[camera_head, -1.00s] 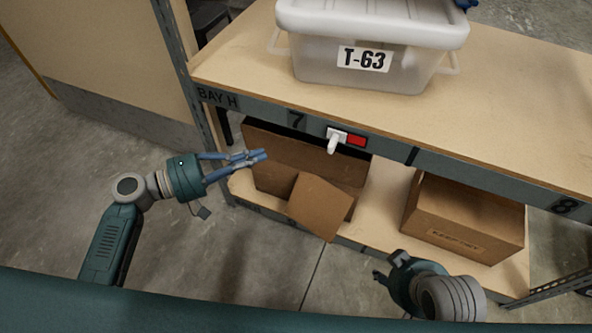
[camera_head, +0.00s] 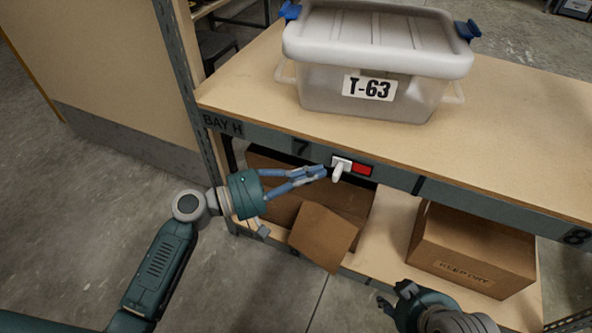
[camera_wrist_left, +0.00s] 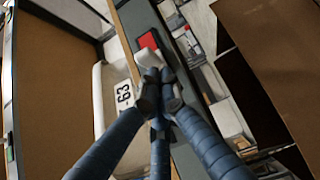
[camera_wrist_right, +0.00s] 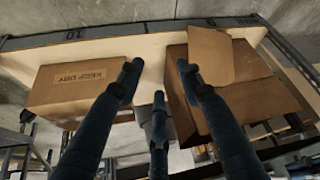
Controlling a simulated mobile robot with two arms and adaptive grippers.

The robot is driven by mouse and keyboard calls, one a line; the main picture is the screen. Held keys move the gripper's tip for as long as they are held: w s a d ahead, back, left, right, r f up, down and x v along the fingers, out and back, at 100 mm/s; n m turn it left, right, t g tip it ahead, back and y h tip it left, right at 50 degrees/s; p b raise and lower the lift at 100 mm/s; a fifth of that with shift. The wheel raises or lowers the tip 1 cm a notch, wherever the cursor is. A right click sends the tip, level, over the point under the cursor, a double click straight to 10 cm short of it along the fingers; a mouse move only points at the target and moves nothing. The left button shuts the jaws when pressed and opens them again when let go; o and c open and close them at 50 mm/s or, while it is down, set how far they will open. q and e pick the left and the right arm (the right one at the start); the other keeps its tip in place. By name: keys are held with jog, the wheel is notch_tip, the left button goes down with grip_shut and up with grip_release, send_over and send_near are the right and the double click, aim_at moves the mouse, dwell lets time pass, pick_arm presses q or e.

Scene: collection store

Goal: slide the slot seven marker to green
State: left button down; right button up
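The slot seven marker is a white sliding tab (camera_head: 341,168) on the shelf's front rail, right of the number 7 (camera_head: 302,148). A red patch (camera_head: 362,170) shows to its right; no green is visible. In the left wrist view, the tab (camera_wrist_left: 150,60) and red patch (camera_wrist_left: 147,41) lie just beyond the fingertips. My left gripper (camera_head: 322,172) has its fingers drawn together, with nothing seen between them, just left of the tab; contact cannot be told. My right gripper (camera_wrist_right: 160,82) is open and empty, low at the right in the head view (camera_head: 392,296).
A lidded bin labelled T-63 (camera_head: 375,95) stands on the upper shelf (camera_head: 520,135) above the marker. A metal upright (camera_head: 185,95) stands left.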

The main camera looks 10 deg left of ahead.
aim_at(338, 171)
pick_arm(q)
jog(key=shift+d, duration=0.25)
pick_arm(e)
jog(key=shift+s, duration=0.15)
pick_arm(q)
jog(key=shift+s, duration=0.1)
pick_arm(e)
jog(key=shift+f, duration=0.1)
